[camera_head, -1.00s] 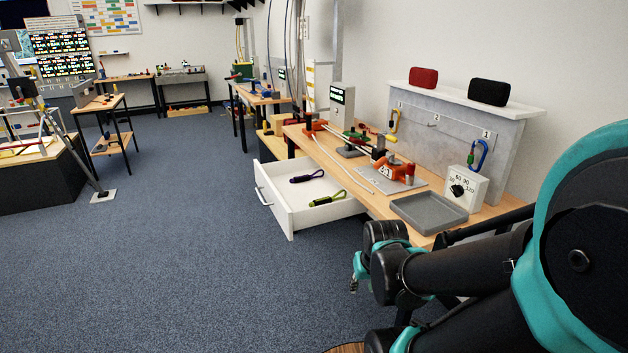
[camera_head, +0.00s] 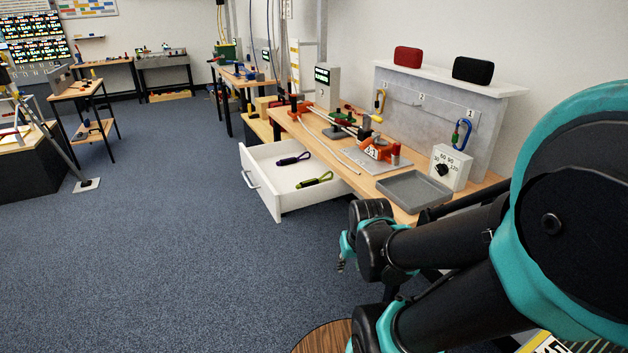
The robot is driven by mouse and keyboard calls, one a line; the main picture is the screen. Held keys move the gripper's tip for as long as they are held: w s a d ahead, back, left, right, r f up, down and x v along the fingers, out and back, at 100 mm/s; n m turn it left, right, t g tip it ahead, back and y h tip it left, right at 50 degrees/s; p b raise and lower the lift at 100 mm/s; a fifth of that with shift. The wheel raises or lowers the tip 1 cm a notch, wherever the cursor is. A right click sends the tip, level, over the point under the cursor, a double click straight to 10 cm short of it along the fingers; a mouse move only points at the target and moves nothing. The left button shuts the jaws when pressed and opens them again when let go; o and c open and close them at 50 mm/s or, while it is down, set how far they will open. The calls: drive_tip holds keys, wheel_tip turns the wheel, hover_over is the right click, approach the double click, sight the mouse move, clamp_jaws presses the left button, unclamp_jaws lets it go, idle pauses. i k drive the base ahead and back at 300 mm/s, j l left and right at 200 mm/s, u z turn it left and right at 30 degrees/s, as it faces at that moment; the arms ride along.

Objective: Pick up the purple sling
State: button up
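The purple sling (camera_head: 294,159) lies in the open white drawer (camera_head: 273,207) of the workbench, toward the drawer's back. It looks dark purple and short, with a loop at one end. A yellow-green sling (camera_head: 315,180) lies in the same drawer, in front and to the right of it. My gripper (camera_head: 342,262) hangs at the end of my folded arm, in front of the bench and apart from the drawer and both slings. Its fingers are small and partly hidden by the wrist, so I cannot tell whether it is open or shut.
The bench top (camera_head: 352,176) holds a grey tray (camera_head: 414,191), a dial box (camera_head: 450,167) and an orange-red device (camera_head: 378,149). Hooks with carabiners are on the grey panel (camera_head: 430,106) behind. Blue carpet (camera_head: 170,240) left of the drawer is clear.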

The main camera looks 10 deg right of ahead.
sight(293, 160)
drive_tip(key=j+z, duration=0.1)
drive_tip(key=z, duration=0.25)
drive_tip(key=i+j+z, duration=0.2)
drive_tip(key=j, duration=0.15)
drive_tip(key=j+z, duration=0.25)
drive_tip(key=j, duration=0.15)
drive_tip(key=i+j+z, duration=0.2)
drive_tip(key=j, duration=0.2)
drive_tip(key=k, duration=0.1)
